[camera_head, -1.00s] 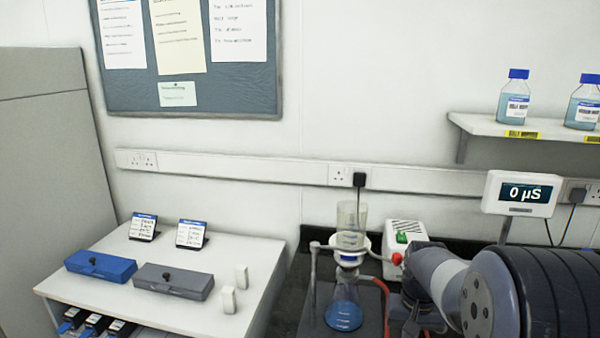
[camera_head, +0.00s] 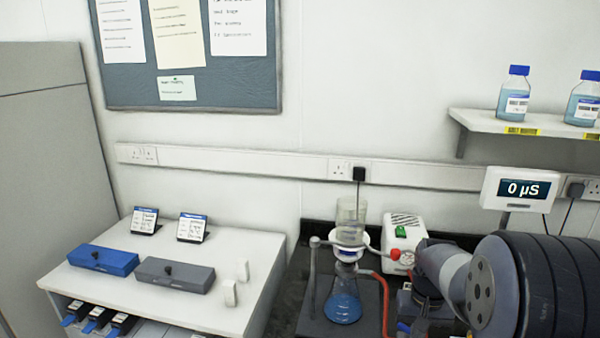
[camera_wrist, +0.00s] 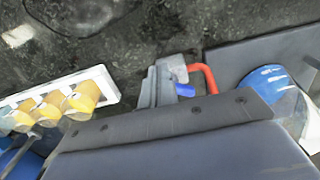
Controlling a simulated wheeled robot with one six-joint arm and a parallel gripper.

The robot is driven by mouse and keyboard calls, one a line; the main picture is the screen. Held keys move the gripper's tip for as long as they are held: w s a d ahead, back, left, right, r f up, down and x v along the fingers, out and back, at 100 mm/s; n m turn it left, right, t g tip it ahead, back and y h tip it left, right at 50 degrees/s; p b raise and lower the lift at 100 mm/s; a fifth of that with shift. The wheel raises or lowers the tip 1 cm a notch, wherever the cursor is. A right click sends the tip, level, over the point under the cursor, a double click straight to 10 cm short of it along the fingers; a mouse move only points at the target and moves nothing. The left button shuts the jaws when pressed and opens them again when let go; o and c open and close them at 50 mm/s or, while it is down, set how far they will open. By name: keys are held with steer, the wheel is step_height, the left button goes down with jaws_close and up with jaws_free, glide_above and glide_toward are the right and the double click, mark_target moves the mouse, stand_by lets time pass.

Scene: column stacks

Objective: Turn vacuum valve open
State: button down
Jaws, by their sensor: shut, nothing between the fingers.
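In the wrist view, a small blue lever (camera_wrist: 185,90), which looks like the valve handle, sits by the end of a red hose (camera_wrist: 205,77). My gripper (camera_wrist: 156,85) is shut and empty, its grey fingertips just left of the lever; I cannot tell whether they touch it. In the head view, a blue spot that may be the same lever (camera_head: 403,327) shows low beside my arm. The red hose (camera_head: 384,290) runs down from the filter flask (camera_head: 343,302), which holds blue liquid. My arm hides much of the valve area.
The white pump box (camera_head: 402,236) with a green switch stands behind my arm. In the wrist view, a white rack (camera_wrist: 108,84) with yellow-topped items lies left of my fingers. A blue case (camera_head: 102,260) and a grey case (camera_head: 174,275) lie on the left bench.

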steer(key=shift+d, duration=0.15)
stand_by(0.4)
steer(key=shift+s+r, duration=0.1)
steer(key=shift+s, duration=0.3)
step_height(320, 180, up, 6)
steer(key=p, duration=0.5)
steer(key=shift+w, duration=0.1)
